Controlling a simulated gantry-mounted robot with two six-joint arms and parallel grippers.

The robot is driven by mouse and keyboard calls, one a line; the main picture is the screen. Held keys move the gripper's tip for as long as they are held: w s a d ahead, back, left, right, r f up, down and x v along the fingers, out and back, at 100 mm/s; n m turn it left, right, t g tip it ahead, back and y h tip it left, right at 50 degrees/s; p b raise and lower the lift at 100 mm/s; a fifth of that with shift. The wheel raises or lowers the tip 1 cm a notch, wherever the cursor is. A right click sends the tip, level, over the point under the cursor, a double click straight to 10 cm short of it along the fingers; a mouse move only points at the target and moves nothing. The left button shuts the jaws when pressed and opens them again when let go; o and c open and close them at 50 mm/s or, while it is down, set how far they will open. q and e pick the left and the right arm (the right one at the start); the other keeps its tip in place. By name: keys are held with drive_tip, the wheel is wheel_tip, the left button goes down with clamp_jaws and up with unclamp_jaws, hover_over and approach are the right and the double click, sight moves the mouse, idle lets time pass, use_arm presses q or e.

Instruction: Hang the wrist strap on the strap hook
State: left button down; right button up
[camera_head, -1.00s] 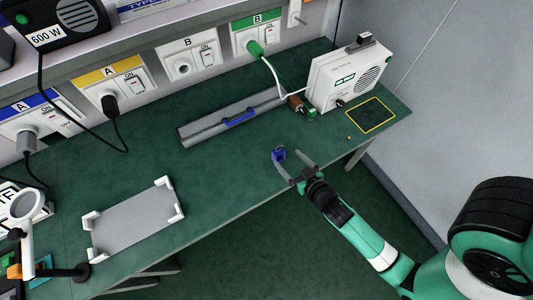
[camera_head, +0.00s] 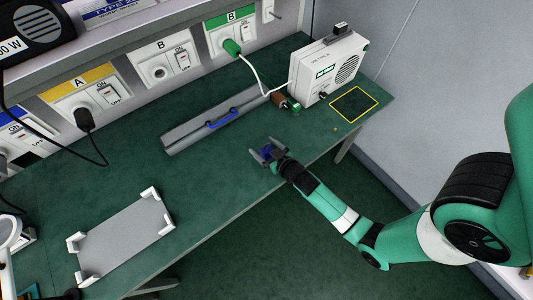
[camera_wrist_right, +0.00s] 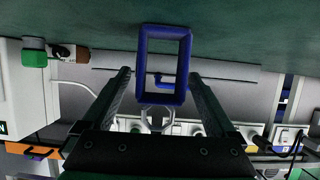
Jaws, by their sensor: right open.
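The wrist strap, which looks like a blue loop (camera_head: 266,154), is at the bench's front edge area. In the right wrist view the blue loop (camera_wrist_right: 148,65) stands as a rectangular frame, with a grey ring below it in the picture. My right gripper (camera_head: 263,147) is open, its fingers on either side of the blue loop. In the right wrist view its fingers (camera_wrist_right: 160,74) are apart, with gaps between them and the loop. A white wall plate with a peg (camera_head: 269,12) at the top may be the strap hook; I cannot be sure. My left gripper is out of view.
A long grey tray (camera_head: 185,141) with a blue handle lies behind the strap. A white speaker-fronted box (camera_head: 327,75) and a yellow-outlined square (camera_head: 353,104) are to the right. A grey plate with white corner brackets (camera_head: 120,240) lies left. The bench (camera_head: 205,180) between is clear.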

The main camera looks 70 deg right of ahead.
drive_tip(key=shift+x, duration=0.75)
drive_tip(key=shift+s, duration=0.1)
drive_tip(key=c, duration=1.4)
drive_tip(key=shift+r, duration=0.1)
drive_tip(key=shift+c, duration=0.2)
drive_tip(key=r, duration=0.1)
drive_tip(key=r+p, duration=0.2)
drive_tip(key=r, duration=0.1)
drive_tip(key=shift+s+a+r, duration=0.1)
drive_tip(key=shift+a, duration=0.3)
drive_tip(key=s+a+r+p, duration=0.2)
drive_tip(key=s+a+r, duration=0.4)
drive_tip(key=a, duration=0.5)
wheel_tip(320, 180, up, 3)
drive_tip(key=shift+s+a+f, duration=0.15)
drive_tip(key=shift+s+a, duration=0.05)
drive_tip(key=shift+a, duration=0.15)
